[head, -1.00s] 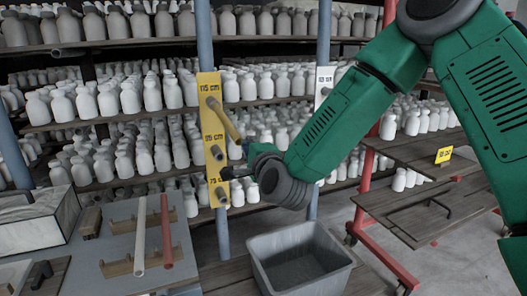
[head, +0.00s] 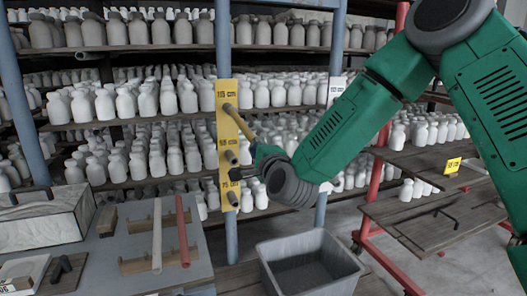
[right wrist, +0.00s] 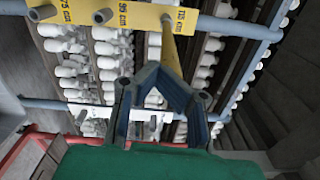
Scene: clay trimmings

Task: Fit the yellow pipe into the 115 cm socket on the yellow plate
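The yellow plate (head: 228,130) hangs on a blue post, with grey stub sockets labelled 115, 95 and 75 cm from top to bottom. It also shows in the right wrist view (right wrist: 130,14). My right gripper (head: 257,152) is shut on the yellow pipe (head: 242,124), in front and right of the plate. The pipe slants up and left to the 115 cm socket (head: 229,107), its far end meeting the socket; how deep it sits I cannot tell. In the right wrist view the pipe (right wrist: 178,50) runs from the fingers (right wrist: 162,82) to that socket. My left gripper is out of view.
Shelves of pale bottles (head: 160,95) stand behind the plate. A grey bin (head: 308,262) is below. A white pipe (head: 157,235) and a red pipe (head: 183,230) lie on wooden holders at left. A red-framed rack (head: 372,200) stands at right.

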